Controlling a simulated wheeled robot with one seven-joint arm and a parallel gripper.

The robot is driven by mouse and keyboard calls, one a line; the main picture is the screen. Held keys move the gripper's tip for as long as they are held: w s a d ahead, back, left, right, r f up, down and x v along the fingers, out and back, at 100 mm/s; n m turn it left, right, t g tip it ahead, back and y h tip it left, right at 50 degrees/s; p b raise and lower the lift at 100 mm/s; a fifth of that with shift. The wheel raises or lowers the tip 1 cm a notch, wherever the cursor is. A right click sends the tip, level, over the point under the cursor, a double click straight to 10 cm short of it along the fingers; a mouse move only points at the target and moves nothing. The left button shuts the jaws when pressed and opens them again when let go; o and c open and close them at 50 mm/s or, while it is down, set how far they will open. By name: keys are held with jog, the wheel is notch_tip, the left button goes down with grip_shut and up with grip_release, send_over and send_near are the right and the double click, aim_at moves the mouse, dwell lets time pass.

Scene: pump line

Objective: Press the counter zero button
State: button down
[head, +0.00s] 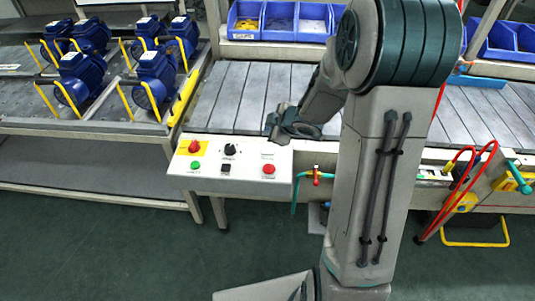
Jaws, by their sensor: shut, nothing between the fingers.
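A white control panel (245,183) sits at the front edge of the slatted line. It carries a red mushroom button (194,147) on a yellow plate, a black rotary knob (230,150), a green button (195,165), a small black square part (225,168) and a red button (268,169). The labels are too small to read, so I cannot tell which one is the counter zero button. My gripper (271,130) is shut and empty, just behind the panel's back right edge, above the slats. My arm covers the area right of it.
Several blue pumps with yellow handles (88,77) stand on the left rack. Blue bins (275,20) line the back. A teal hose with a red valve (317,177) is right of the panel. Red hoses (465,185) hang further right. The slats (240,95) behind the panel are clear.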

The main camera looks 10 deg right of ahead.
aim_at(270, 153)
jog(key=shift+f+b, duration=3)
jog(key=shift+f, duration=0.55)
jog(key=shift+f, duration=0.4)
jog(key=shift+f+b, duration=0.45)
jog(key=shift+b, duration=0.2)
jog(key=shift+r, duration=0.1)
jog(key=shift+r+p, duration=0.75)
jog(key=shift+p, duration=0.25)
notch_tip(270, 153, up, 5)
jog(key=p, duration=0.5)
jog(key=shift+r, duration=0.15)
